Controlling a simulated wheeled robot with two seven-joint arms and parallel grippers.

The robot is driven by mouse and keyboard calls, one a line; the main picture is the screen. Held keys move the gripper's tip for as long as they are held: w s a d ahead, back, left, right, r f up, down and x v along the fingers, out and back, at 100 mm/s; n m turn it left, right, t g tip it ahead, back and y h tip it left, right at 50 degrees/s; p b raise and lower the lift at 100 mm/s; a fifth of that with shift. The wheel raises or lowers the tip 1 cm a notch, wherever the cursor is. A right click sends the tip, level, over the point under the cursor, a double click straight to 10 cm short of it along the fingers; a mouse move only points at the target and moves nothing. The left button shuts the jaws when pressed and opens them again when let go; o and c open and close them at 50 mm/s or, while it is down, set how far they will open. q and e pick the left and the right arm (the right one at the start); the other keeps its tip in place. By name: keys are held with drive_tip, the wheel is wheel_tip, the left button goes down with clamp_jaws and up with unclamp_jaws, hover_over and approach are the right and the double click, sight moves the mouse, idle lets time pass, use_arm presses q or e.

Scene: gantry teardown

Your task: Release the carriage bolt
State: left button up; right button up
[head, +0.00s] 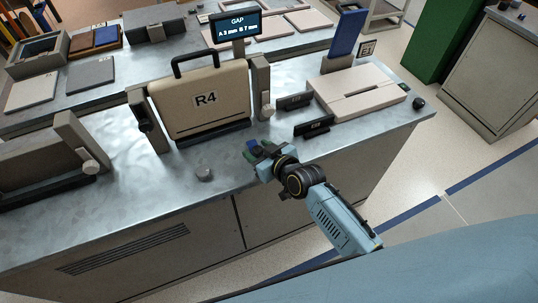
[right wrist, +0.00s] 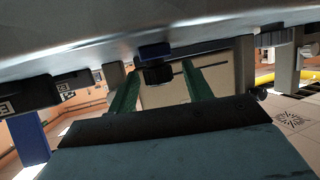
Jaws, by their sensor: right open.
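My right gripper (head: 257,150) is at the bench's front edge, in front of the lower right of the beige R4 panel (head: 203,99). Its green fingers are open and also show in the right wrist view (right wrist: 158,82). A small blue and black knob-like part (right wrist: 156,66) shows between the fingers, with room on both sides; it may be the carriage bolt. The fingers partly hide it in the head view (head: 253,146). The R4 panel stands upright between two grey posts, with a black handle on top. My left gripper is not in view.
A screen (head: 236,25) reads GAP, A 3 mm, B 7 mm. Black blocks (head: 314,126) and a pale slotted plate (head: 358,91) are to the right. A grey knob (head: 204,174) stands on the bench left of my gripper. The bench top (head: 120,215) nearby is mostly bare.

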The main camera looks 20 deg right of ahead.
drive_tip(key=p+v, duration=0.2)
drive_tip(key=v, duration=1.1)
drive_tip(key=shift+f, duration=0.1)
drive_tip(key=s+d+f+g+h, duration=0.15)
drive_tip(key=s+f, duration=0.25)
drive_tip(key=f, duration=0.5)
drive_tip(key=s+d+f+m+g+h, duration=0.1)
drive_tip(key=s+d+f+g, duration=0.1)
drive_tip(key=s+f, duration=0.5)
drive_tip(key=s+d+f+g+h, duration=0.1)
drive_tip(key=s+d+f+g, duration=0.1)
drive_tip(key=f, duration=0.9)
drive_tip(key=s+d+f+g, duration=0.1)
drive_tip(key=s+f+g, duration=0.1)
drive_tip(key=s+f, duration=0.2)
drive_tip(key=s+d+f+g+h, duration=0.1)
drive_tip(key=s+f, duration=0.3)
drive_tip(key=s, duration=0.7)
drive_tip(key=s+d+f+g+b, duration=0.1)
drive_tip(key=s+f+g, duration=0.2)
drive_tip(key=s, duration=0.5)
drive_tip(key=shift+f+m, duration=0.4)
drive_tip(key=shift+f, duration=0.2)
